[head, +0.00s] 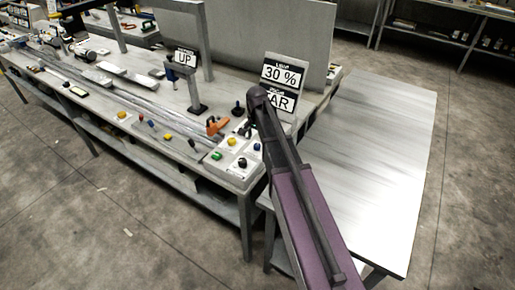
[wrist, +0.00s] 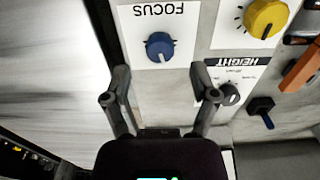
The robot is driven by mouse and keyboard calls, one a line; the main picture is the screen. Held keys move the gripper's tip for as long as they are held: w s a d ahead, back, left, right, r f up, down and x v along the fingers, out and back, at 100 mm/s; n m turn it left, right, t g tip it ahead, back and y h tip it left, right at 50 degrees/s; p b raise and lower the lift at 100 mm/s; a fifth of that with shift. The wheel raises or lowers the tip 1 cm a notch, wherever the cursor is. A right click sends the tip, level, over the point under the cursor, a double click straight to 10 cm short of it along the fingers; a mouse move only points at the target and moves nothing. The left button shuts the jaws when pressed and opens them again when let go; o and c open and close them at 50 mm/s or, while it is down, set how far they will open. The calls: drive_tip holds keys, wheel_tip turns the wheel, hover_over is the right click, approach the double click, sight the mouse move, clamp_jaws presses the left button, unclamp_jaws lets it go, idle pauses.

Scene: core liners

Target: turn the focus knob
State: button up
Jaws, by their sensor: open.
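The focus knob (wrist: 160,46) is a round blue knob on a white plate (wrist: 133,18) marked FOCUS, which appears upside down in the wrist view. My gripper (wrist: 160,85) is open, its two fingers apart and nothing between them. The knob is beyond the fingertips, roughly centred between them, and apart from them. In the head view my arm reaches the bench's right end; I cannot make out the fingers or the focus knob there. A sign (head: 283,75) reads 30 %, with a lower panel ending in AR, partly covered by my arm.
A yellow knob (wrist: 266,17), a dark knob (wrist: 230,93) on the HEIGHT plate, a blue-tipped lever (wrist: 262,108) and an orange-handled tool (wrist: 302,66) are to the right of the focus plate. A bare metal table (head: 385,140) adjoins the bench's right end.

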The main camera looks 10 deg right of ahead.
sight(257, 145)
drive_tip(key=shift+f+b, duration=1.6)
drive_tip(key=shift+f, duration=0.25)
drive_tip(key=shift+c, duration=0.2)
clamp_jaws()
